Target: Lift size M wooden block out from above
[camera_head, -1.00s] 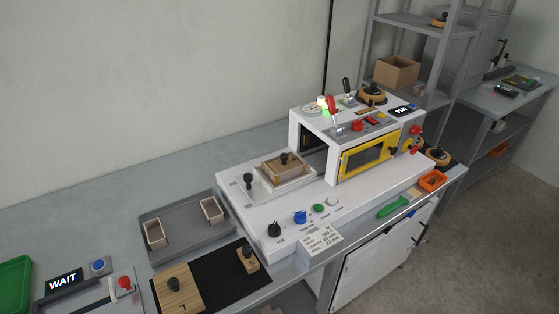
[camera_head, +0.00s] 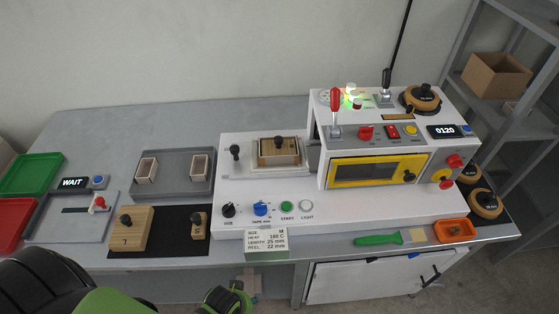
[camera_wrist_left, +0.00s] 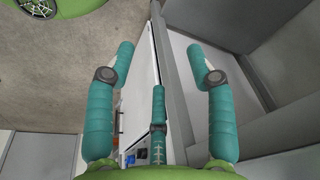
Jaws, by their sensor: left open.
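The wooden block with a black knob (camera_head: 279,148), which I take as the size M one, sits inside a pale box frame on the white plate (camera_head: 240,171) at the machine's left, knob up. A size card (camera_head: 266,243) on the machine's front edge reads M. My left gripper (camera_wrist_left: 160,50) is open and empty in the left wrist view, its teal fingers spread over floor and bench side, away from the block. In the head view no gripper fingers show; only green and black parts of mine are at the bottom. My right gripper is not in view.
The white machine (camera_head: 345,209) has levers and a yellow-framed window. A grey tray (camera_head: 173,183) holds two small boxes. Blocks marked L (camera_head: 131,232) and S (camera_head: 196,229) lie on a black mat (camera_head: 169,243). The bench's back left is clear.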

